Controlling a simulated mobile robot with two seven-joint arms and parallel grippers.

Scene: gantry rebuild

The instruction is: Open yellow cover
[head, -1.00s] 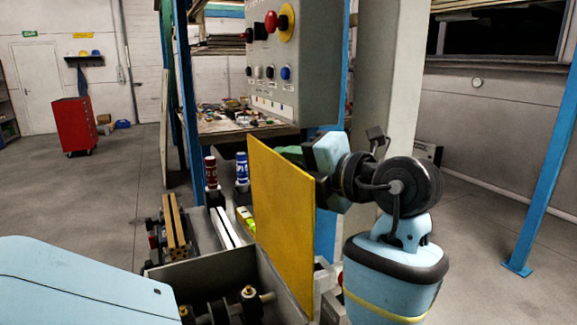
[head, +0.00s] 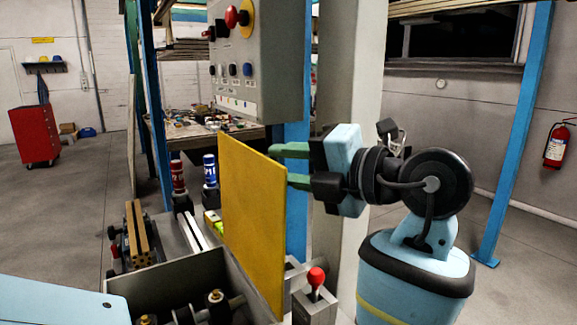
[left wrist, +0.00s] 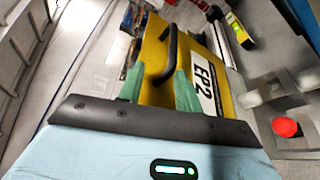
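The yellow cover (head: 252,225) stands upright beside the open grey box (head: 190,270) in the head view, its plain face towards me. The left wrist view shows its other face (left wrist: 152,60), with a black handle (left wrist: 168,52) and an "EP2" label. One gripper shows in the head view; its surroundings match the left wrist view, so I take it as my left gripper (head: 296,166). Its green fingers are apart, just right of the cover. In the left wrist view the fingers (left wrist: 160,86) are spread, the handle beyond and between them; contact is unclear. My right gripper is not visible.
A red-knobbed lever (head: 316,277) stands below the gripper, and its knob shows at right in the left wrist view (left wrist: 286,127). A grey control panel (head: 255,65) hangs behind the cover. Red and blue cans (head: 209,170) stand left of it. Floor at right is open.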

